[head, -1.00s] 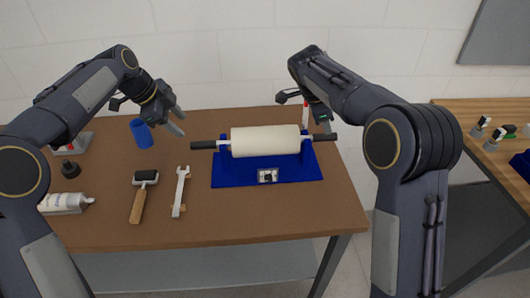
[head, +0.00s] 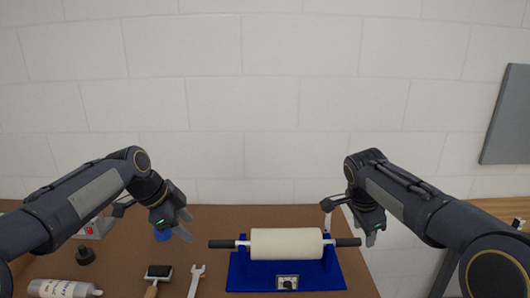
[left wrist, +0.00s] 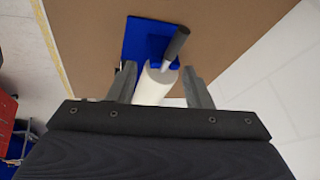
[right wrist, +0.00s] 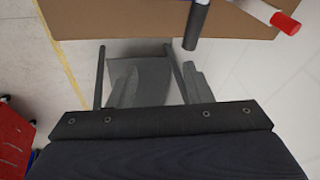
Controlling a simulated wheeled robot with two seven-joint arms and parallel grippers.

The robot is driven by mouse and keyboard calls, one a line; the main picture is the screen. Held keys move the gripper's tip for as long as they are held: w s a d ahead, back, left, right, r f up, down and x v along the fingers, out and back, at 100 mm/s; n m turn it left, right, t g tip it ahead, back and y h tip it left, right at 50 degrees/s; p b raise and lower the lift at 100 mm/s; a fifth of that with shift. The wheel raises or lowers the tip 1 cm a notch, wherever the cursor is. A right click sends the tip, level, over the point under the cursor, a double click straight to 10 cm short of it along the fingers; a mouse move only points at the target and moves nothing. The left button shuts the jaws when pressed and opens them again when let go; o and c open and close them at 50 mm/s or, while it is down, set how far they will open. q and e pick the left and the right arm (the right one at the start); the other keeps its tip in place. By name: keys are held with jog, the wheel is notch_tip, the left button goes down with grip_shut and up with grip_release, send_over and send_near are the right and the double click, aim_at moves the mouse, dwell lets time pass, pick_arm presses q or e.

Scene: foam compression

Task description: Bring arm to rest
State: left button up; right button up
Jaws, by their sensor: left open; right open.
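My left gripper (head: 184,226) is open and empty above the table, left of the foam roller. My right gripper (head: 371,236) is open and empty beyond the right end of the roller. The cream foam roller (head: 286,243) with black handles lies across the blue stand (head: 240,276) on the table. In the left wrist view the roller (left wrist: 153,88) shows beyond the two spread fingers, with a gap between. In the right wrist view one black handle (right wrist: 196,25) shows at the top, outside the open fingers (right wrist: 142,80).
A red-tipped white item (right wrist: 280,17) lies near the right handle. A white wall stands behind.

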pick_arm(q)
jog(key=s+a+n+t, duration=0.15)
jog(key=s+n, duration=0.25)
jog(key=s, duration=0.6)
jog(key=s+a+n, duration=0.2)
jog(key=s+n, duration=0.3)
jog(key=s, duration=0.4)
pick_arm(e)
jog(key=s+d+n+t+y, duration=0.1)
jog(key=s+n+y, duration=0.55)
jog(key=s, duration=1.25)
pick_arm(q)
jog(key=s+d+f+n, duration=0.1)
jog(key=s+f+n, duration=0.3)
jog(key=s, duration=0.3)
jog(key=s+f+n, duration=0.4)
jog(key=s, duration=0.3)
jog(key=shift+d+f+t+y, duration=0.25)
jog(key=shift+d+t+y, duration=0.1)
jog(key=shift+t, duration=0.1)
pick_arm(e)
jog(key=s+a+f+n+t, duration=0.1)
jog(key=s+a+f+n, duration=0.1)
jog(key=s, duration=0.5)
jog(key=s+a+f+n+t, duration=0.1)
jog(key=s+a+f+n, duration=0.2)
jog(key=s+n, duration=0.3)
jog(key=shift+s+a+f, duration=0.25)
jog(key=shift+s+f, duration=0.35)
